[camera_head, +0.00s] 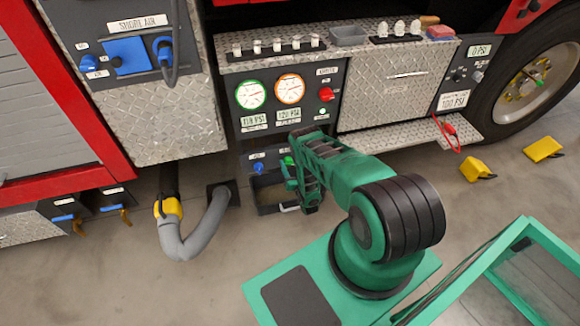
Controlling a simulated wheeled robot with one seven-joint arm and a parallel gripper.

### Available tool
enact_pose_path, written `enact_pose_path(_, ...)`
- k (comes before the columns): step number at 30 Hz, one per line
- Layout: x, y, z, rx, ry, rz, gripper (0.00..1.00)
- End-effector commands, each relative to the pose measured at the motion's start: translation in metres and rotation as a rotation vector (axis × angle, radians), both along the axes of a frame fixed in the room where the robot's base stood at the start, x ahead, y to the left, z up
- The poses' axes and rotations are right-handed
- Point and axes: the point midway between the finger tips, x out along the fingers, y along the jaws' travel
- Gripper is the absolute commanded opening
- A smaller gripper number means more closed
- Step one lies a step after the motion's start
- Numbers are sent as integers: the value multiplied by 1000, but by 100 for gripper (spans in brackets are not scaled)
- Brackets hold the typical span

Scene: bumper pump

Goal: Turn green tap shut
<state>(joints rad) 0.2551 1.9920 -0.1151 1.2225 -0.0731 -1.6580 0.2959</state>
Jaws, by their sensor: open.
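The green tap (288,161) is a small bright green handle on the dark lower panel of the truck, below the gauges. Part of it is hidden by my arm. My gripper (291,184) is open, close in front of the tap and a little below it in the picture. I cannot tell whether the fingers touch the tap, nor how the handle is turned. A blue tap (258,167) sits just left on the same panel.
A grey hose (186,243) with a yellow collar bends on the floor at left. A dark open tray (269,189) is below the taps. Gauges (251,94) and a red knob (326,94) are above. Yellow wheel chocks (476,170) lie at right.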

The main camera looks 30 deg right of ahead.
Motion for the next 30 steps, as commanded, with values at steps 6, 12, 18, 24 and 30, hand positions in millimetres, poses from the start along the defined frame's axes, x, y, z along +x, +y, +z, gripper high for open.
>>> enact_pose_path(6, 0, 0, 0, 0, 0, 0, 48)
enact_pose_path(12, 0, -1, 0, -1, 0, -1, 15)
enact_pose_path(18, -1, -2, 0, -10, 4, -2, 15)
enact_pose_path(24, -1, -2, 0, -72, 23, -2, 15)
enact_pose_path(30, -1, -2, 0, -204, 61, -3, 15)
